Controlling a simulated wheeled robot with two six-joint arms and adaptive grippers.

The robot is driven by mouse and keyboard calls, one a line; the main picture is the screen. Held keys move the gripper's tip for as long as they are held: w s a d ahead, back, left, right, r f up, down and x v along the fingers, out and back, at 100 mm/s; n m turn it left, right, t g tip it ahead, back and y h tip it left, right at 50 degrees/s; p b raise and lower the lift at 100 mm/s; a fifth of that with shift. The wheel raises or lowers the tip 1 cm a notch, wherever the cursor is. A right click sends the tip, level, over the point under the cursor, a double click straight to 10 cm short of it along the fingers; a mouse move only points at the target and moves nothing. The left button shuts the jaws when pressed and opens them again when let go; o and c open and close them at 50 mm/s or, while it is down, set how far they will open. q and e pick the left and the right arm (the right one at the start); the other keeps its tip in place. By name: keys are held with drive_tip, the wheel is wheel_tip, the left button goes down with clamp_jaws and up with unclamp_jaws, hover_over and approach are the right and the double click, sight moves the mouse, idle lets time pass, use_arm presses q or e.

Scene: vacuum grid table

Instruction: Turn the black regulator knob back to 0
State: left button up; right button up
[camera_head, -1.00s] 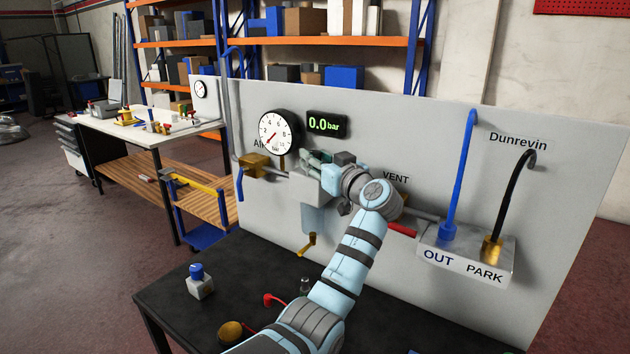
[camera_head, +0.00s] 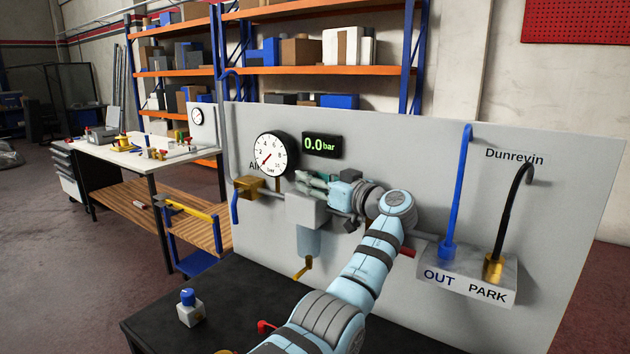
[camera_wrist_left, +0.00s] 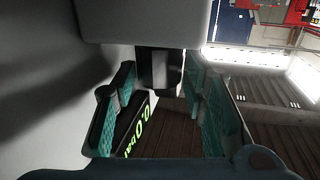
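The black regulator knob (camera_wrist_left: 160,70) shows in the left wrist view, on the grey regulator body (camera_wrist_left: 145,22). In the head view the regulator body (camera_head: 307,208) hangs on the panel with a clear bowl below, and my gripper hides the knob. My left gripper (camera_head: 318,182) is level with the top of the regulator. In the wrist view its teal fingers (camera_wrist_left: 160,105) are apart, one on each side of the knob, with gaps visible. The round gauge (camera_head: 276,154) points near 0, and the display (camera_head: 323,145) reads 0.0 bar. My right gripper is not in view.
A brass valve with a blue handle (camera_head: 236,205) is left of the regulator. A red handle (camera_head: 407,252) lies right, beside my arm. The OUT/PARK block (camera_head: 467,273) carries a blue and a black hose. A blue-topped block (camera_head: 189,308) stands on the black table.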

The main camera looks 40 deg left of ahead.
use_arm(q)
drive_tip(key=shift+o, duration=0.9)
